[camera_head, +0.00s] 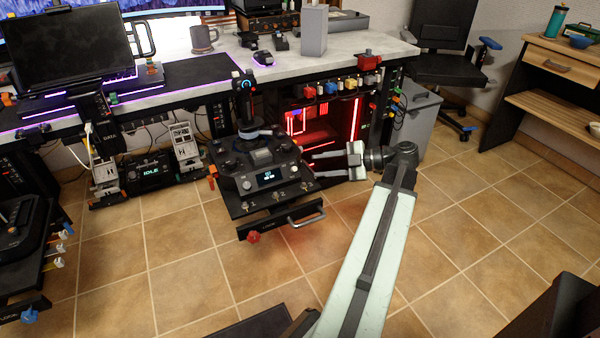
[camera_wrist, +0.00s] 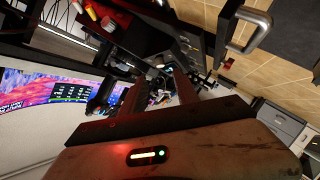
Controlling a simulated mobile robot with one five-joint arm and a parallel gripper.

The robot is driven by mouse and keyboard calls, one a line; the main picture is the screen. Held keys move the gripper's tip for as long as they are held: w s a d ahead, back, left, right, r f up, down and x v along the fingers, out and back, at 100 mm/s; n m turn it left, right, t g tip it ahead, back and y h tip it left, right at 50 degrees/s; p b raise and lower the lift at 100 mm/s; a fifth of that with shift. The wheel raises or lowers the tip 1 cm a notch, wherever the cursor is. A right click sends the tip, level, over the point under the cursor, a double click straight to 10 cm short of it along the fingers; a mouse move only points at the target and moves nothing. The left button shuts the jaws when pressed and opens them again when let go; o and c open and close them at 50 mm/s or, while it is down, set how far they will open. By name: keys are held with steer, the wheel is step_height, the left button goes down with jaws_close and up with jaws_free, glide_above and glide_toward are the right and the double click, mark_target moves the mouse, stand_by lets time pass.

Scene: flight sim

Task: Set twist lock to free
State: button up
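A black flight-control unit (camera_head: 232,160) with a lit display is mounted at the desk's front edge. A joystick (camera_head: 244,100) stands upright on it, with a grey collar at its foot. A grey knob (camera_head: 262,156) sits above the display. I cannot tell which part is the twist lock or read its setting. My gripper (camera_head: 316,163) is to the right of the unit, its fingers apart and empty, pointing left towards it. In the wrist view my gripper (camera_wrist: 158,84) also shows two separated fingers with nothing clearly between them.
A metal handle (camera_head: 305,216) and red knob (camera_head: 253,237) project from the unit's lower front. A red-lit computer case (camera_head: 335,125) stands behind my gripper under the desk. A monitor (camera_head: 72,50) and pedals (camera_head: 188,150) are at left.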

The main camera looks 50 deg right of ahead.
mark_target(295, 168)
steer(key=b+x, duration=0.1)
steer(key=x, duration=0.5)
steer(key=shift+w+a+f, duration=0.1)
steer(key=shift+w+a, duration=0.05)
steer(key=shift+w, duration=0.15)
jaws_close()
stand_by(1.0)
